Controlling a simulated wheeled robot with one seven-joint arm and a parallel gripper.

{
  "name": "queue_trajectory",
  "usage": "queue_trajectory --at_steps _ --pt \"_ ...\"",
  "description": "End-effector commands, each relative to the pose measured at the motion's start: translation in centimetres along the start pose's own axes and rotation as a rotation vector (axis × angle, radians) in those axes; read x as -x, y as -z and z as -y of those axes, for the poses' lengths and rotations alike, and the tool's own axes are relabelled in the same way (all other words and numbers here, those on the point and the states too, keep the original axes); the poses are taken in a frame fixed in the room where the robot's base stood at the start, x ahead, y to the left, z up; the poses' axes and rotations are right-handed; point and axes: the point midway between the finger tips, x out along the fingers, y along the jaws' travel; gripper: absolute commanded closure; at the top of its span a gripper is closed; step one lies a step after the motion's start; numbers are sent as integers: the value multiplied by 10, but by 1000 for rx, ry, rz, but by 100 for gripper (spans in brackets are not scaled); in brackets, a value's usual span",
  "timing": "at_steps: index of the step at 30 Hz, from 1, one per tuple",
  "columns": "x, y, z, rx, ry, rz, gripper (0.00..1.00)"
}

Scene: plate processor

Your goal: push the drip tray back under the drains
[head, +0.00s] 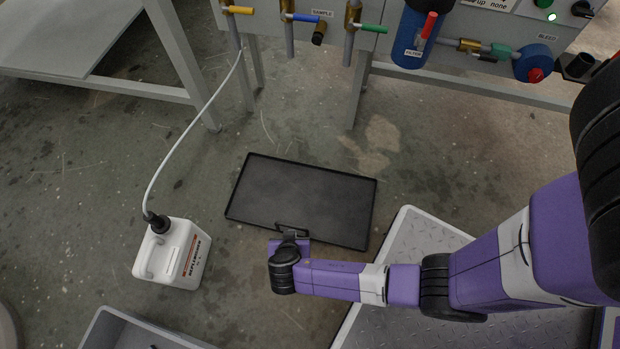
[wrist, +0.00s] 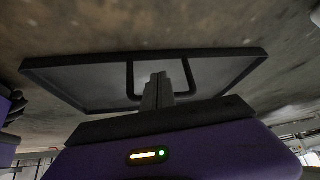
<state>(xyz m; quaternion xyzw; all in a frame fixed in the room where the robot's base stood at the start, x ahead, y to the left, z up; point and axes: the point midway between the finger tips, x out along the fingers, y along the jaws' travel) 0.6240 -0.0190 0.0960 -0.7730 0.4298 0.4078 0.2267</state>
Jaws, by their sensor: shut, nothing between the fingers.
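The black drip tray (head: 310,196) lies flat on the floor in the middle of the head view, a little in front of the bench with the drains. It also fills the upper middle of the wrist view (wrist: 100,80). A handle (head: 291,226) stands on its near edge. My gripper (head: 289,236) is at that near edge, right by the handle. In the wrist view its shut fingers (wrist: 158,90) sit within the handle's outline; I cannot tell whether they touch it.
A white canister (head: 173,252) with a hose stands left of the tray. A grey plate platform (head: 410,240) lies to the right, close to the tray's corner. A grey bin (head: 130,332) is at the bottom left. Bench legs (head: 357,95) stand behind; the floor between is clear.

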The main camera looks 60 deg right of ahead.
Motion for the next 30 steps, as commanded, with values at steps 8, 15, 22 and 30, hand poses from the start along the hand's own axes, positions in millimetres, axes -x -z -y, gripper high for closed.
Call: queue_trajectory --at_steps 8,15,22,30 --pt "-2 3 0 -1 -1 0 100" --pt "-10 14 0 -2 -2 0 100" --pt "-17 24 0 -2 -2 -1 100" --pt "-25 37 1 -3 0 -2 100"
